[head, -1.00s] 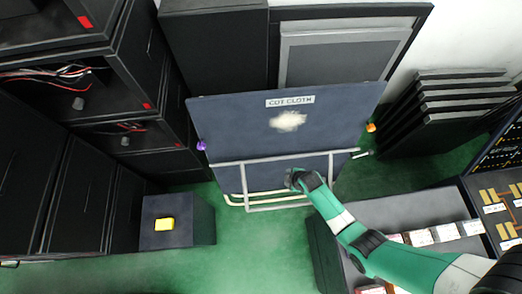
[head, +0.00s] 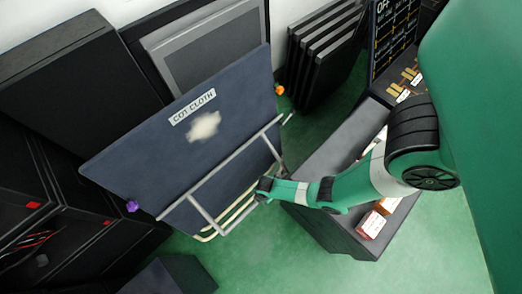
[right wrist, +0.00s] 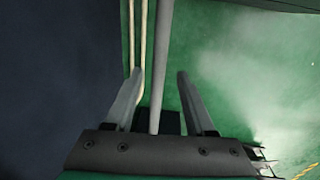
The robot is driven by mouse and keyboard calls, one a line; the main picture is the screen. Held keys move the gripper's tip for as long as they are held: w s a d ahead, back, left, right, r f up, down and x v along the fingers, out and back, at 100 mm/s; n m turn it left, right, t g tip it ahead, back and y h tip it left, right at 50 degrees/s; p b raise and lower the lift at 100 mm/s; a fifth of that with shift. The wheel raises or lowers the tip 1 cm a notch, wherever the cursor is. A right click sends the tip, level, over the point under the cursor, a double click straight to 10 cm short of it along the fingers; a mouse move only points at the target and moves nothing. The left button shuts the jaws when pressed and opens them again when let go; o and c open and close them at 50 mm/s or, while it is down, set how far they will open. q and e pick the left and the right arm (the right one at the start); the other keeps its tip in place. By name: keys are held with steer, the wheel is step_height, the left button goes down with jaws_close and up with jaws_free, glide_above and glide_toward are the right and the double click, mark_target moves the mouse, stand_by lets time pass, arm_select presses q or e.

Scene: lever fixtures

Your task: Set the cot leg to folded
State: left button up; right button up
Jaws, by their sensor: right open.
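The cot is a tilted dark blue panel (head: 130,160) with a "COT CLOTH" label (head: 192,107) in the head view. A grey tube frame, seemingly the cot leg (head: 225,163), stands in front of its lower part. Cream tubes (right wrist: 143,40) run behind it. My right gripper (head: 268,187) is at the frame's lower right side. In the right wrist view my right gripper (right wrist: 160,72) is open, with a grey leg tube (right wrist: 162,30) running between its fingers, apart from both. My left gripper is not in view.
A purple knob (head: 132,206) and an orange knob (head: 279,90) sit at the cot's sides. A grey bench (head: 335,165) with labelled boxes stands to the right. Dark cabinets line the left. Green floor (head: 265,255) is clear in front of the cot.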

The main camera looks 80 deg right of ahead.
step_height(320, 180, down, 2)
steer(key=shift+w+f+b, duration=0.1)
steer(key=shift+b, duration=0.35)
steer(key=shift+d, duration=0.1)
jaws_close()
stand_by(1.0)
